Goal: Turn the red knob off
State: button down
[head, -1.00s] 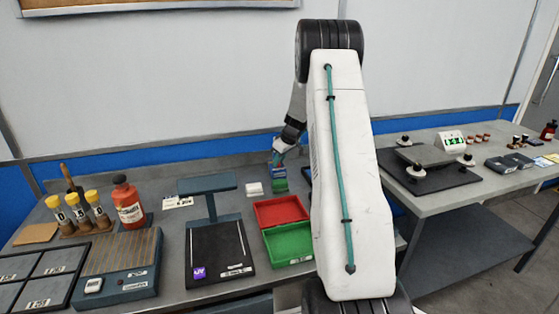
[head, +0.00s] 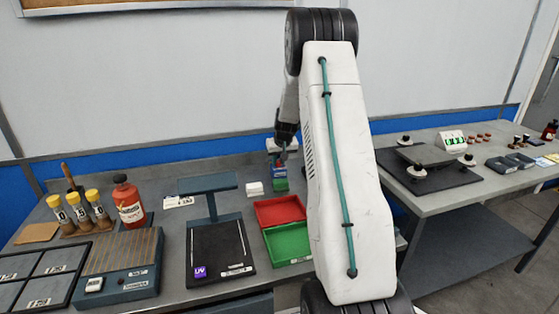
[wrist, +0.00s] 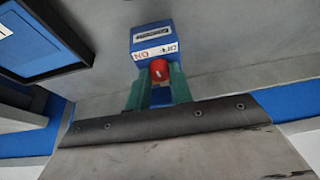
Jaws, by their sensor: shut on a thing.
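The red knob (wrist: 160,68) sits on the front of a small blue box (wrist: 152,38) in the wrist view. Labels reading OFF and ON are on the box just above the knob, and the knob has a small pale mark. My gripper (wrist: 160,82) has its green fingers on either side of the knob and is shut on it.
Red (head: 280,209) and green (head: 288,243) trays lie in front of the box. The wall is close behind.

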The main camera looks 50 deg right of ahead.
jog(key=m, duration=0.2)
jog(key=m+g+h, duration=0.1)
jog(key=m, duration=0.2)
jog(key=shift+w+a+m+h, duration=0.2)
jog(key=shift+m+h, duration=0.1)
jog(key=m+g, duration=0.1)
jog(key=m, duration=0.1)
jog(key=m+g, duration=0.1)
jog(key=m, duration=0.2)
jog(key=shift+w+h, duration=0.15)
jog(key=shift+h, duration=0.25)
jog(key=shift+m, duration=0.3)
jog(key=c, duration=1.5)
grip_release()
